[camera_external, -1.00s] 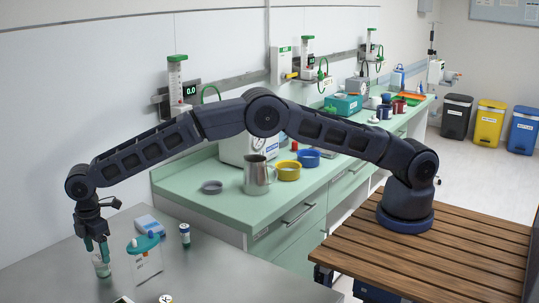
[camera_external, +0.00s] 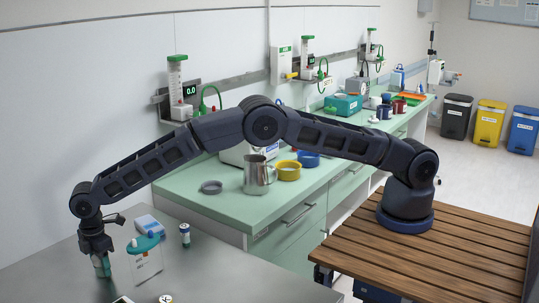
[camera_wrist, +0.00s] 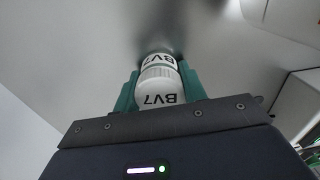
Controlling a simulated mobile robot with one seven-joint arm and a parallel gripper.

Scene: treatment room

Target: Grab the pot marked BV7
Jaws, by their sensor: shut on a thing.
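The pot marked BV7 (camera_wrist: 158,88) is white with a grey ridged band and shows in the wrist view between the two green fingers. The marking BV7 reads on it in black. My gripper (camera_external: 102,268) is shut on it at the left end of the steel table (camera_external: 190,275). In the wrist view my gripper (camera_wrist: 160,90) has one finger on each side of the pot. In the outside view the fingers hide most of the pot, and I cannot tell if its base touches the table.
A clear bag or box with a teal top (camera_external: 146,245) stands just right of my gripper. A blue and white box (camera_external: 150,226) and a small white vial with dark bands (camera_external: 185,235) stand behind it. A round white item marked K (camera_external: 166,298) lies at the front edge.

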